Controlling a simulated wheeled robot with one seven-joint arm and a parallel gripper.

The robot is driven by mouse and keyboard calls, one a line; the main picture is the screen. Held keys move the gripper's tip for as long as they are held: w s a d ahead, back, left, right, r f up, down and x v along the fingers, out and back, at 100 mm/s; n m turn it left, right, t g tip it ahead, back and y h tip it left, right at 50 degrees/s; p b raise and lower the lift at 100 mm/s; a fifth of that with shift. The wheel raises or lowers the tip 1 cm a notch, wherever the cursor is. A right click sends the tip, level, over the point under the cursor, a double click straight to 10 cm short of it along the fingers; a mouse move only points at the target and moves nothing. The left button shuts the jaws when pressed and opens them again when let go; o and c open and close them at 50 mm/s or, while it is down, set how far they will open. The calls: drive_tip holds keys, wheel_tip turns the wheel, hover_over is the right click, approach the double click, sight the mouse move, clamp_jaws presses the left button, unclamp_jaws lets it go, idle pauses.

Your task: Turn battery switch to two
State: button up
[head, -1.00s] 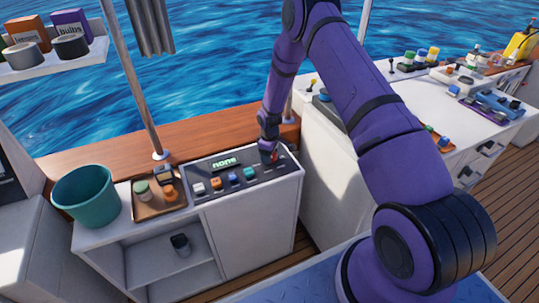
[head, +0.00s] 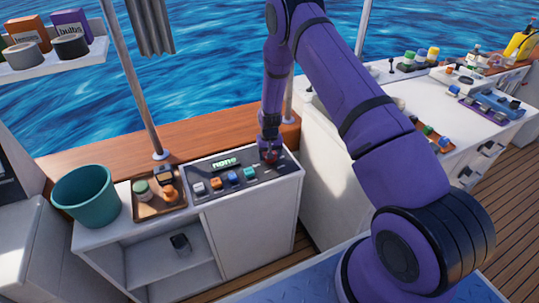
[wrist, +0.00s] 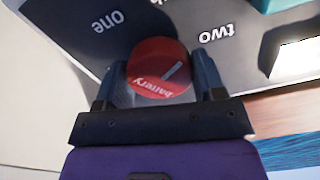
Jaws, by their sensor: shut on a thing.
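The battery switch is a round red knob (wrist: 157,66) marked "battery" with a grey pointer line. My gripper (wrist: 160,84) is shut on it, one dark finger on each side. The pointer line slants to the upper right in the wrist view, toward the side of the "two" label (wrist: 220,34). The "one" label (wrist: 107,21) is at the upper left. Both labels appear upside down. In the head view my gripper (head: 269,153) is at the right end of the dark switch panel (head: 213,193), and it mostly hides the knob there.
Several coloured knobs, including a teal one (head: 249,173), sit on the panel left of my gripper. A small display (head: 224,162) is behind them. A brown tray (head: 148,212) with small items and a teal bucket (head: 86,195) stand further left. A white counter (head: 400,92) is at the right.

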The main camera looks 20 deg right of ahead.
drive_tip(key=m, duration=0.6)
drive_tip(key=shift+m, duration=0.3)
idle(0.4)
drive_tip(key=o, duration=0.9)
drive_tip(key=shift+r, duration=0.15)
wheel_tip(320, 180, up, 10)
drive_tip(key=shift+r, duration=0.25)
